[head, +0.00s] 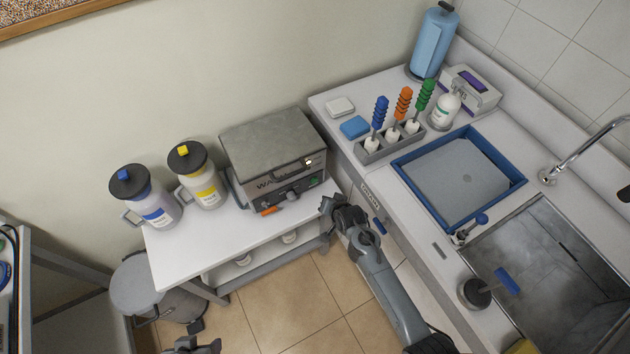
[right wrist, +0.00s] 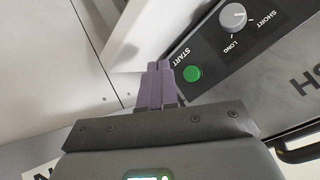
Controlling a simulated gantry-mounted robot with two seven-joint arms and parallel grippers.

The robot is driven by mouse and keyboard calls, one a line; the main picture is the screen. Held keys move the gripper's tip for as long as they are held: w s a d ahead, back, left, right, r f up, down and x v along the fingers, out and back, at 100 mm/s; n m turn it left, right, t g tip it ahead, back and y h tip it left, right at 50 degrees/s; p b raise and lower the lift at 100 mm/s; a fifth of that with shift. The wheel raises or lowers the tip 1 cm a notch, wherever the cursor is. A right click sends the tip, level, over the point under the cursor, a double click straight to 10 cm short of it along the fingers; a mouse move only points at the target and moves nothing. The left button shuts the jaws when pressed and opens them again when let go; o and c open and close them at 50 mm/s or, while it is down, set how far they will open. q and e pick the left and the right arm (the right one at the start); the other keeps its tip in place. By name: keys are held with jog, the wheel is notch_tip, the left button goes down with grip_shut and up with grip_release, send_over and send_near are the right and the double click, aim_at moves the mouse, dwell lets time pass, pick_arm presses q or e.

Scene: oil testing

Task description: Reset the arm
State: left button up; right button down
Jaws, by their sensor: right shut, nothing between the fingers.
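My right gripper (head: 333,207) is shut and empty, in front of the right end of the grey boxy machine (head: 272,150). In the right wrist view its purple-grey fingers (right wrist: 158,84) are together, just left of the green START button (right wrist: 192,73) in the picture. I cannot tell whether they touch the machine's panel. A part of my left gripper (head: 193,345) shows at the bottom edge of the head view; its fingers are not clear.
A yellow-labelled jug (head: 199,176) and a blue-labelled jug (head: 144,198) stand on the white table (head: 193,247) with the machine. The counter at right holds a brush rack (head: 391,143), a blue-rimmed tray (head: 522,183) and a sink (head: 555,260). Tiled floor lies open between.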

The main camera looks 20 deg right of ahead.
dwell(0.3)
jog(key=s+d+f+g+p, duration=0.1)
jog(key=s+d+f, duration=0.1)
jog(key=s, duration=0.7)
jog(key=s+d+f+g+p, duration=0.1)
jog(key=s+d+f, duration=0.15)
jog(key=s, duration=0.65)
jog(key=s+r+n+g, duration=0.1)
jog(key=s+r+n, duration=0.3)
jog(key=s+r, duration=0.3)
jog(key=s+a+r+n+g+p, duration=0.1)
jog(key=s+r+n, duration=0.3)
jog(key=r, duration=1.1)
jog(key=s+g, duration=0.1)
jog(key=s, duration=0.2)
jog(key=shift+s+h+p, duration=0.25)
jog(key=shift+h+p, duration=0.05)
jog(key=shift+h, duration=0.1)
